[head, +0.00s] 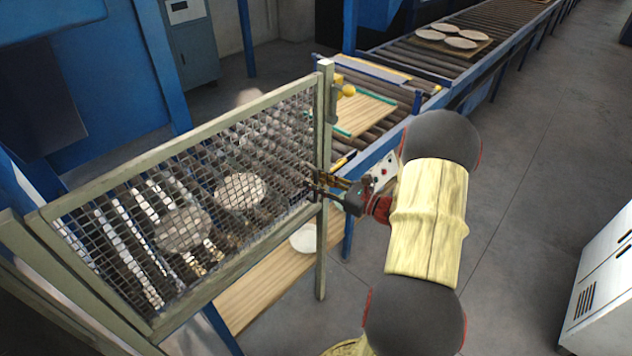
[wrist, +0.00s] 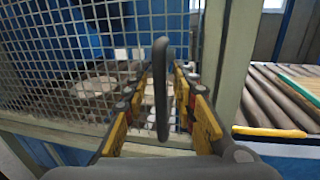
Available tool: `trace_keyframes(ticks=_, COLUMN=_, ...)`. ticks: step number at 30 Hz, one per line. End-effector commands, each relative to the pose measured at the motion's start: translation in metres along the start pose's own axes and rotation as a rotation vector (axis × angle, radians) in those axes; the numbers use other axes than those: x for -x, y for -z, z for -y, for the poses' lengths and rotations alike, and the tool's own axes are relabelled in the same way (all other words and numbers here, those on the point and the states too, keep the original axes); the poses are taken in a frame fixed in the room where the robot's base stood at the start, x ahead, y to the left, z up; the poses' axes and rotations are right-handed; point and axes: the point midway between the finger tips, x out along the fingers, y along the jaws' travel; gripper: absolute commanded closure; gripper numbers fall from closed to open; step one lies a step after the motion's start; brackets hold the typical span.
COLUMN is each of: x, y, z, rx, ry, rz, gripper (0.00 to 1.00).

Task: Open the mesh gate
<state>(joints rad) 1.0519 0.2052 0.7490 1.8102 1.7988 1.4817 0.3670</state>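The mesh gate (head: 215,118) is a wire panel in a grey-green frame, in front of the rollers at left in the head view. Its right edge lies along an upright post (head: 322,250), with no clear gap there. In the wrist view the gate's mesh (wrist: 60,45) fills the left half, and a dark upright handle (wrist: 161,60) stands in front of its right edge. My gripper (head: 318,183) is at this edge. In the wrist view the fingers of my gripper (wrist: 164,95) are apart, one on each side of the handle, with narrow gaps visible. The handle is hidden in the head view.
White plates (head: 241,190) lie behind the mesh. A roller conveyor (head: 400,60) runs to the back right, carrying a board of plates (head: 460,42). A white cabinet (head: 605,285) stands at right. The floor between is clear.

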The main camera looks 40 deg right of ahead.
Motion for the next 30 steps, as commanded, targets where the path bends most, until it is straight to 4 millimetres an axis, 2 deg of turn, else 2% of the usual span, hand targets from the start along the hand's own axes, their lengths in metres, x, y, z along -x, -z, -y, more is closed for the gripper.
trace_keyframes(ticks=15, x=0.0003, y=0.0001, z=0.0000, rx=0.000, ry=0.000, rz=0.000, gripper=1.00)
trace_keyframes(ticks=30, x=0.0003, y=0.0002, z=0.0000, rx=0.000, ry=0.000, rz=0.000, gripper=1.00)
